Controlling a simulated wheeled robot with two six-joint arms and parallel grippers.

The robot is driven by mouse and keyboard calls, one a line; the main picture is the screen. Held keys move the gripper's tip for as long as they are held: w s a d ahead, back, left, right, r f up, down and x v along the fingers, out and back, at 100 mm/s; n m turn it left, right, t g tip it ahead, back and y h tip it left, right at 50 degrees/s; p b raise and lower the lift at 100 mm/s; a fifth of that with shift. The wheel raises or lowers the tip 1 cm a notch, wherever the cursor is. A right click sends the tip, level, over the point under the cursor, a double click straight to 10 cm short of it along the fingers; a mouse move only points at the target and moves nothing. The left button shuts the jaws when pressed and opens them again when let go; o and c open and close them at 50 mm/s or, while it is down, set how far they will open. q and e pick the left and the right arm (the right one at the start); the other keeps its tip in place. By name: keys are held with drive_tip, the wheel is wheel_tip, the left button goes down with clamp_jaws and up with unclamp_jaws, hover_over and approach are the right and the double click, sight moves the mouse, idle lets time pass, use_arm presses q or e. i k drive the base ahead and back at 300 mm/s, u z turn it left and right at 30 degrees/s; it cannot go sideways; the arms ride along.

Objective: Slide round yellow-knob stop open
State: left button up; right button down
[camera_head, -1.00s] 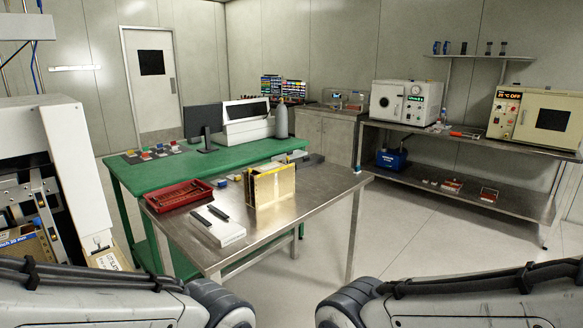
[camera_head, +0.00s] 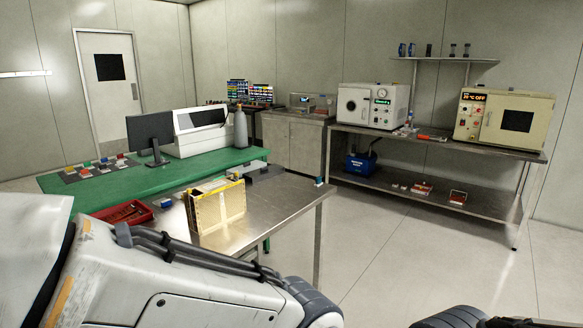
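A brass-coloured box-like magazine (camera_head: 218,207) stands upright on the steel table (camera_head: 285,208). Yellow strips run along its top edges. I cannot make out a round yellow knob or a stop on it at this size. My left arm crosses the lower left in front of the table, and its gripper is out of view. Only a dark piece of my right arm shows at the bottom right edge, and its gripper is out of view too.
A red tray (camera_head: 133,216) is partly hidden behind my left arm. A green table (camera_head: 100,188) with a monitor (camera_head: 151,134) stands behind. A steel bench (camera_head: 430,143) with two ovens is at the back right. The floor (camera_head: 400,245) at right is clear.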

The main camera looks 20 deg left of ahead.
sight(221, 200)
drive_tip(key=z, duration=0.1)
drive_tip(key=i, duration=0.7)
drive_tip(key=u, duration=0.6)
drive_tip(key=i, duration=0.65)
drive_tip(key=u, duration=0.5)
